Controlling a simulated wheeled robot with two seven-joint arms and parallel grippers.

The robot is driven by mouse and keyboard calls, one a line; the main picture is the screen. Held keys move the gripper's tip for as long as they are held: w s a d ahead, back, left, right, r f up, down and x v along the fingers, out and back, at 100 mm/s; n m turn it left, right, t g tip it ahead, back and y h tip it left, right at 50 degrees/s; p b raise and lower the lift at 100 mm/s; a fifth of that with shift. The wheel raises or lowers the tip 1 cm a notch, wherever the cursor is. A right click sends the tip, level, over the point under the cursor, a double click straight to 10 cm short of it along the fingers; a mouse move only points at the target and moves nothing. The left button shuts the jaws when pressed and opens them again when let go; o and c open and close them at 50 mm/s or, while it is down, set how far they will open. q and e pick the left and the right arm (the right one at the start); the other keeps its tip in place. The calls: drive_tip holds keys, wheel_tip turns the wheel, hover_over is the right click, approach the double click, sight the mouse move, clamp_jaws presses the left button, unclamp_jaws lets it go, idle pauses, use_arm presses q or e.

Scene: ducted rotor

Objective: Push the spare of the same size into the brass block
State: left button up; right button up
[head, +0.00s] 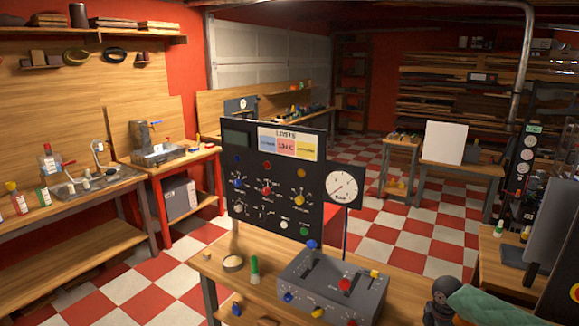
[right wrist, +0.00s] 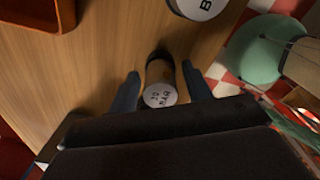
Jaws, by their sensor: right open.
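In the right wrist view, my right gripper (right wrist: 160,70) is open. Its two bluish fingers stand on either side of a short dark cylinder (right wrist: 159,94) with a white end face. The print on that face is small and seems to read 20 BAR. Wood shows between the cylinder and each finger, so the fingers look apart from it. A second piece with a white face marked B (right wrist: 197,8) is cut by the top edge. I cannot pick out the brass block in either view. My left gripper is not in view.
In the head view, the near wooden table (head: 212,262) carries a black panel (head: 245,190) with a gauge (head: 342,185), a grey lever console (head: 330,285), a green-capped bottle (head: 254,270) and a round pale disc (head: 233,263). A reddish-brown tray edge (right wrist: 38,14) shows at the wrist view's top left.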

idle(0.4)
drive_tip(key=shift+p, duration=0.45)
idle(0.3)
drive_tip(key=shift+p, duration=0.35)
clamp_jaws()
idle(0.4)
